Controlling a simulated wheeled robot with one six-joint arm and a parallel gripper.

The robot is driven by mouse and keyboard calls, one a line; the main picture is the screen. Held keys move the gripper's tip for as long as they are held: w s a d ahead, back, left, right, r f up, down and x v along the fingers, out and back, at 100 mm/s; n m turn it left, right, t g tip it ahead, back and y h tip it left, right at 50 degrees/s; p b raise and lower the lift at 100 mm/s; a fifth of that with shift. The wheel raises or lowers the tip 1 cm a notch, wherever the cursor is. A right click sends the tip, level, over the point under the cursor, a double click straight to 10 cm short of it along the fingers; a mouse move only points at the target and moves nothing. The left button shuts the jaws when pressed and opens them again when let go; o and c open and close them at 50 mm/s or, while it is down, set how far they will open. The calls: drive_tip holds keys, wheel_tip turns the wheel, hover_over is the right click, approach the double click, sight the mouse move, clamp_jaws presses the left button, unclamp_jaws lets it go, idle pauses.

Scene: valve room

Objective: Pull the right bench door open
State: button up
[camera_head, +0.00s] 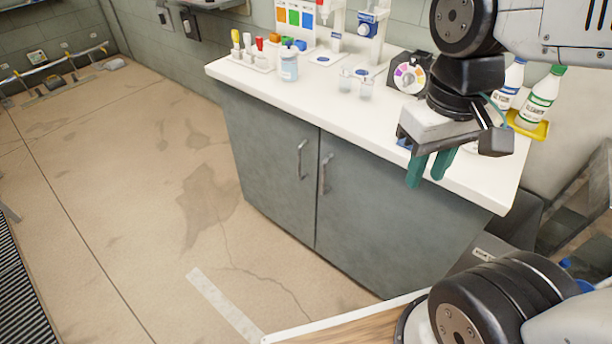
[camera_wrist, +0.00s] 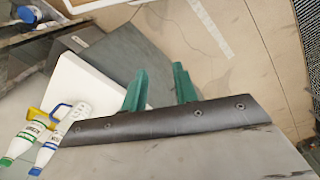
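The grey bench (camera_head: 265,165) has two doors under a white top, and both look shut. The right bench door (camera_head: 375,215) has a vertical metal handle (camera_head: 325,174) near its left edge, beside the seam. The left door's handle (camera_head: 301,159) is just across the seam. My gripper (camera_head: 429,170) hangs in front of the bench top's right part, to the right of the right door's handle and apart from it. Its two green fingers are spread with nothing between them.
On the bench top (camera_head: 300,97) stand a rack of coloured markers (camera_head: 250,60), a jar (camera_head: 289,66), small beakers (camera_head: 355,85) and a round colour dial (camera_head: 409,78). White bottles (camera_head: 540,98) stand in a yellow tray at the right. The floor (camera_head: 150,180) before the doors is clear.

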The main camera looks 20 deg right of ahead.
drive_tip(key=w+d+f+n+g+h, duration=0.1)
drive_tip(key=w+f+n+g+h, duration=0.45)
drive_tip(key=w+f, duration=0.35)
drive_tip(key=n+t+h, duration=0.7)
drive_tip(key=n+t, duration=1.2)
drive_tip(key=n, duration=0.2)
approach(323, 173)
drive_tip(key=x, duration=0.3)
drive_tip(key=shift+y, duration=0.25)
drive_tip(key=x, duration=0.7)
drive_tip(key=shift+w+d+r, duration=0.1)
drive_tip(key=shift+d, duration=0.2)
